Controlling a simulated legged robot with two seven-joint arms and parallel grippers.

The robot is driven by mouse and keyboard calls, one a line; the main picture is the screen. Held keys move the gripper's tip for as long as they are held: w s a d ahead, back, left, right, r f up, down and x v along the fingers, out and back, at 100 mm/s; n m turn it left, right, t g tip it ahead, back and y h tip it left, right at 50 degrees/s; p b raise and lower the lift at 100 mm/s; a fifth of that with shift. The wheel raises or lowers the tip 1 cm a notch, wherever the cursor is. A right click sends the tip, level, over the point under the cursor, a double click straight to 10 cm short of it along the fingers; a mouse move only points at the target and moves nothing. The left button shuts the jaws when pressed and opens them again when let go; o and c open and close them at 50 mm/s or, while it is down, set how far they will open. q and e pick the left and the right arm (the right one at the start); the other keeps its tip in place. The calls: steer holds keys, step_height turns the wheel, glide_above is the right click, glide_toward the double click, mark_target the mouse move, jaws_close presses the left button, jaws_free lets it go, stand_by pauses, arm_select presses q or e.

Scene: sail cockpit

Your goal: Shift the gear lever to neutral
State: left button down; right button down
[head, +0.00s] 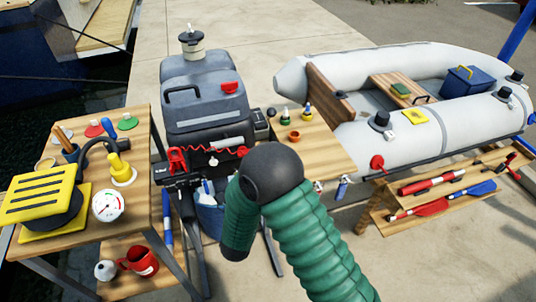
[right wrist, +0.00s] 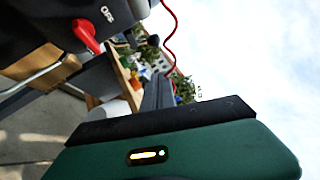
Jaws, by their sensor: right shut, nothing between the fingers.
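The grey outboard motor (head: 205,95) stands upright at the middle left in the head view. A red part (head: 229,88) is on its cowl, and a red handle (head: 177,160) is at its lower front beside a red coiled cord (head: 215,150). In the right wrist view a red lever (right wrist: 86,35) sticks out of a dark housing at upper left; I cannot tell for sure whether it is the gear lever. My right gripper (right wrist: 158,92) is shut and empty, apart from that lever. In the head view my right arm hides the gripper. My left gripper is out of view.
A wooden table (head: 140,200) at left holds a yellow-slatted device (head: 40,195), a gauge (head: 108,205) and small tools. A red mug (head: 140,262) is on its lower shelf. A grey inflatable boat (head: 430,90) lies at right. A wooden bench (head: 315,155) adjoins the motor.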

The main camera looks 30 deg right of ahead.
mark_target(270, 109)
steer(key=w+d+r, duration=0.3)
steer(key=w+d, duration=0.2)
steer(key=w, duration=0.2)
steer(key=shift+w+d, duration=0.2)
steer(key=shift+w, duration=0.2)
steer(key=shift+r, duration=0.1)
steer(key=r+p, duration=0.1)
steer(key=p, duration=0.1)
steer(key=w+r+n+y+p, duration=0.1)
steer(key=p, duration=0.1)
steer(key=w+r+n+g+p, duration=0.1)
steer(key=r+p, duration=0.1)
steer(key=shift+w+d+r+y, duration=0.1)
steer(key=shift+w+d+y, duration=0.15)
steer(key=shift+d+y, duration=0.15)
steer(key=w+n+g+y+p, duration=0.1)
steer(key=p, duration=0.2)
steer(key=w+n+g+y+p, duration=0.1)
steer(key=p, duration=0.2)
steer(key=shift+w+d+r+p, duration=0.15)
steer(key=shift+d+r+p, duration=0.1)
steer(key=shift+p, duration=0.1)
steer(key=shift+w+f, duration=0.1)
steer(key=shift+f, duration=0.1)
steer(key=shift+f+g, duration=0.25)
steer(key=shift+g, duration=0.05)
